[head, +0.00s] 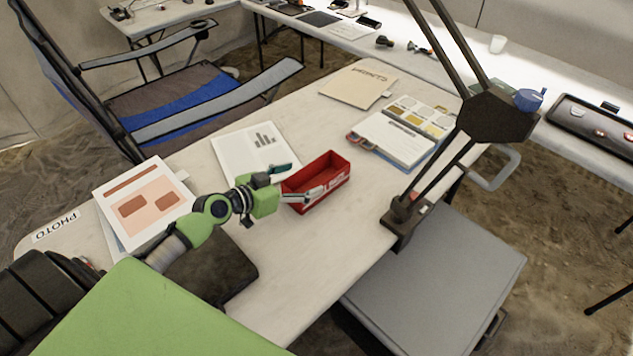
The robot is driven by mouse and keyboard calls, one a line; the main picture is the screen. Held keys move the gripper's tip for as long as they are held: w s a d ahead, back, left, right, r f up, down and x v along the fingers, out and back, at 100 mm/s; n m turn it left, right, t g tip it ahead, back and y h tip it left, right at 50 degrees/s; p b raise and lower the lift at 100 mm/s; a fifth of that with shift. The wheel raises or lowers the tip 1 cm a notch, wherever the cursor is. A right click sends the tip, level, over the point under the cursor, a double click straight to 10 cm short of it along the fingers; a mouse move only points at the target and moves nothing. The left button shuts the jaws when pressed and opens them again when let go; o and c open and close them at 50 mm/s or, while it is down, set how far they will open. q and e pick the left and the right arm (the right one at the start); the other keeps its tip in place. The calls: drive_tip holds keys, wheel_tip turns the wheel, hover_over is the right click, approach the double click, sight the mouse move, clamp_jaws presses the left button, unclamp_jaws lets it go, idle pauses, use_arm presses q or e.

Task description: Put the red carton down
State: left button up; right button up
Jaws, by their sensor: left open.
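The red carton (334,171) is an open-topped box standing on the white table (292,264), near the middle of the picture. It looks upright and empty. My left gripper (302,182) is open at the carton's left end. One finger lies in front of the near left side of the carton, and the other is behind, above the printed sheet. I cannot tell whether either finger touches the carton. My right gripper is not in view.
A chart sheet (237,152), an orange-printed page (141,203) and a folder (358,86) lie on the table. A colour-swatch box (419,116) and a lamp base (401,214) stand right of the carton.

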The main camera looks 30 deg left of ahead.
sight(317, 174)
use_arm(q)
drive_tip(key=shift+w+d+f, duration=0.1)
drive_tip(key=shift+w, duration=0.3)
drive_tip(key=shift+w+d+f, duration=0.15)
drive_tip(key=shift+w+f, duration=0.05)
drive_tip(key=shift+w, duration=0.2)
drive_tip(key=p+x, duration=0.1)
drive_tip(key=x, duration=0.3)
drive_tip(key=shift+d+f, duration=0.1)
drive_tip(key=shift+w+d+f, duration=0.1)
drive_tip(key=shift+w+f, duration=0.1)
drive_tip(key=shift+w, duration=0.15)
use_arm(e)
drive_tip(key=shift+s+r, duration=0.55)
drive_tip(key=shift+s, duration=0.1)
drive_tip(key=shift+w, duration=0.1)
use_arm(q)
drive_tip(key=c, duration=1.2)
drive_tip(key=shift+c, duration=0.2)
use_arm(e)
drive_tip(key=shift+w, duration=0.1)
